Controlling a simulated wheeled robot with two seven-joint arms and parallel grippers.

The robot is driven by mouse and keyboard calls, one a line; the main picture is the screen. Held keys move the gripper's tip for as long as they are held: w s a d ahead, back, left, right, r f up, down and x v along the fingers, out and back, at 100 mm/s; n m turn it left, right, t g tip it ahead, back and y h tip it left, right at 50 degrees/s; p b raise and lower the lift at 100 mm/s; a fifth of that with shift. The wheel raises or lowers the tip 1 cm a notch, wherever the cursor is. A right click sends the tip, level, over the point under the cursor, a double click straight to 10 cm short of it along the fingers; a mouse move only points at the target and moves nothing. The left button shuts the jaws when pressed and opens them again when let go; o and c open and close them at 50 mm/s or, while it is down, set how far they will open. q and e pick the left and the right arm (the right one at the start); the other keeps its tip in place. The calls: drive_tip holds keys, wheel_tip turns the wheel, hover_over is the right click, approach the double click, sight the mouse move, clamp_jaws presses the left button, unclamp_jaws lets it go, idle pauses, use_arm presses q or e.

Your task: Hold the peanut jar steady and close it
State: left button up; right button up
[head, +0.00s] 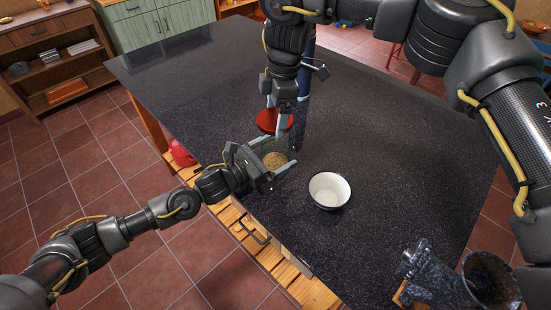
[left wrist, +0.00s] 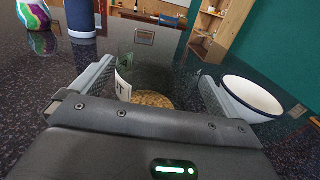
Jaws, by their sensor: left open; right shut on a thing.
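The peanut jar (head: 275,159) is clear glass with brown peanuts low inside. It stands on the dark counter near its front edge. It also shows in the left wrist view (left wrist: 151,99), with a white label on its side. My left gripper (head: 284,158) is open, its two fingers on either side of the jar; I cannot tell whether they touch it. The fingers also frame the jar in the left wrist view (left wrist: 158,85). My right gripper (head: 277,118) is shut on the red lid (head: 266,122), just behind the jar and apart from it.
A white bowl with a dark rim (head: 329,189) stands right of the jar, close to my left gripper's right finger in the left wrist view (left wrist: 252,97). A dark blue cylinder (head: 304,84) stands behind. A dark metal grinder (head: 440,280) is at front right. The far-left counter is clear.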

sight(275, 155)
use_arm(q)
drive_tip(key=shift+d, duration=0.1)
use_arm(e)
drive_tip(key=shift+s, duration=0.1)
use_arm(q)
drive_tip(key=shift+w+d+f, duration=0.1)
drive_tip(key=shift+w+f, duration=0.25)
drive_tip(key=shift+w, duration=0.3)
use_arm(e)
drive_tip(key=shift+w+f, duration=0.4)
drive_tip(key=shift+w, duration=0.3)
use_arm(q)
drive_tip(key=shift+s+r, duration=0.2)
drive_tip(key=shift+s, duration=0.1)
drive_tip(key=c, duration=0.6)
use_arm(e)
drive_tip(key=shift+s+r, duration=0.25)
drive_tip(key=shift+s, duration=0.1)
use_arm(q)
drive_tip(key=shift+w+f, duration=0.1)
drive_tip(key=c, duration=0.9)
use_arm(e)
drive_tip(key=shift+w+f, duration=0.1)
use_arm(q)
drive_tip(key=shift+o, duration=0.2)
use_arm(e)
wheel_tip(275, 155, down, 5)
drive_tip(key=shift+d+r, duration=0.1)
use_arm(q)
drive_tip(key=shift+f, duration=0.1)
